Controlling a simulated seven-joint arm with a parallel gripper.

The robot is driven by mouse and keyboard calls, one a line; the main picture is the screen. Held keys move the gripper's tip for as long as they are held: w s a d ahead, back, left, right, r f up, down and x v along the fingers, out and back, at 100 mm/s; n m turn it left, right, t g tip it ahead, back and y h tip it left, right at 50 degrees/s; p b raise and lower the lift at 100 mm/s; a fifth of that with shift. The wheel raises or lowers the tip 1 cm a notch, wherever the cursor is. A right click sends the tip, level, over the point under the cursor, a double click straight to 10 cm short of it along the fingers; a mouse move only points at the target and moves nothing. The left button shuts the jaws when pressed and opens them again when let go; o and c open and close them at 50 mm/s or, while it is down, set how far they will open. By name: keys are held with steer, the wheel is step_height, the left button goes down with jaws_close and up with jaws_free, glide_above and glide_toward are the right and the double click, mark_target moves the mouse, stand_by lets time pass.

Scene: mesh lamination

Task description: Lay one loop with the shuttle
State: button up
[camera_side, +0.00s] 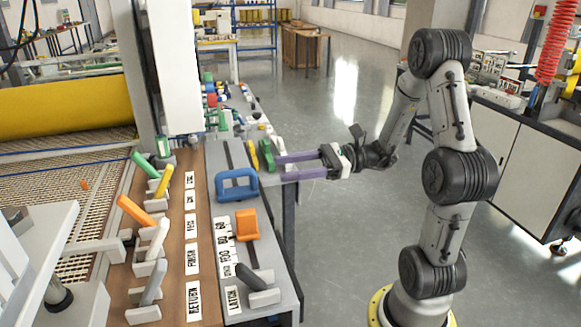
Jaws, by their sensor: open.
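My gripper (280,168) is open, with two purple fingers pointing left and a clear gap between them. Its fingertips are beside a green piece (266,156) and a yellow piece (252,155) at the far right edge of the grey panel (216,158). I cannot tell whether they touch the green piece. A blue loop-shaped handle (236,176) stands on the panel's slotted track, left of and nearer than the fingertips. No part is labelled as the shuttle, so I cannot tell which one it is. The mesh bed (60,190) lies at the left under a yellow roll (62,107).
An orange slider (247,224) stands beside a numbered scale, with a dark lever (255,276) by a LATCH label nearer. Green, yellow, orange, white and grey levers line the brown strip (178,225). A white column (168,70) rises behind. Open floor lies right of the panel.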

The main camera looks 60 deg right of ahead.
mark_target(243, 172)
steer(key=w+a+n, duration=0.2)
steer(key=n, duration=0.8)
steer(key=w+a+n, duration=0.2)
steer(key=w+n, duration=0.1)
steer(key=n, duration=0.8)
steer(key=w+a+n, duration=0.2)
steer(key=n, duration=0.8)
steer(key=shift+w+a+n, duration=0.2)
steer(key=shift+a+n, duration=0.1)
jaws_close()
